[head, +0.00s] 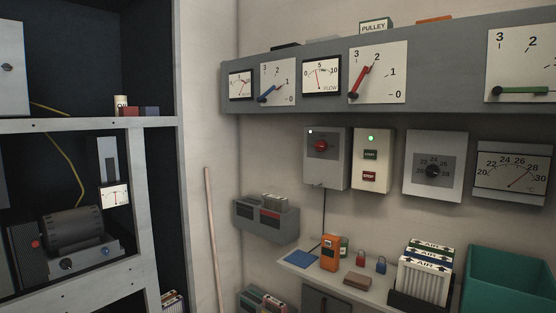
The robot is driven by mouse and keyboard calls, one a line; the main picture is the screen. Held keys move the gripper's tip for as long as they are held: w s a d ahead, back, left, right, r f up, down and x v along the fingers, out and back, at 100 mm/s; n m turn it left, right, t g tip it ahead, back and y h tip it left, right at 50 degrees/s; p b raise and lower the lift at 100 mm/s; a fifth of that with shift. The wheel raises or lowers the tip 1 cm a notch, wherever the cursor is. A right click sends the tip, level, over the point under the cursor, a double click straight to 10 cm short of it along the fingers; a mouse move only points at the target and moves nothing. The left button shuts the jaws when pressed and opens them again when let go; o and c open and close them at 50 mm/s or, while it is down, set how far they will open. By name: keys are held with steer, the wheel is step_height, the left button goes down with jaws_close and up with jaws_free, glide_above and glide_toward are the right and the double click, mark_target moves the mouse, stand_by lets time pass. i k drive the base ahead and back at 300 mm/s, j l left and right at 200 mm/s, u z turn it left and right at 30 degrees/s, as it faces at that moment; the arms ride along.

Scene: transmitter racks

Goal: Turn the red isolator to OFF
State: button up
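The red isolator (320,146) is a round red rotary knob on the front of a grey wall box (340,172). The box hangs below the long gauge panel, left of centre on the back wall. A small white lamp shows near its upper left corner. The markings around the knob are too small to read, so I cannot tell which position it is in. My gripper is not in view.
Right beside it is a pale box with a lit green lamp and green and red buttons (370,155). A dial box (449,189) is further right. Below is a shelf (294,269) with an orange meter (329,252) and padlocks. A pole (213,240) leans at left.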

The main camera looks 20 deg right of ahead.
mark_target(321, 145)
steer(key=i+j+z, duration=0.1)
steer(key=i+j, duration=0.15)
steer(key=i, duration=0.25)
steer(key=i+j+z, duration=0.1)
steer(key=i+j, duration=0.2)
steer(key=i, duration=0.2)
steer(key=i+j+z, duration=0.1)
steer(key=i+j, duration=0.2)
steer(key=i, duration=0.2)
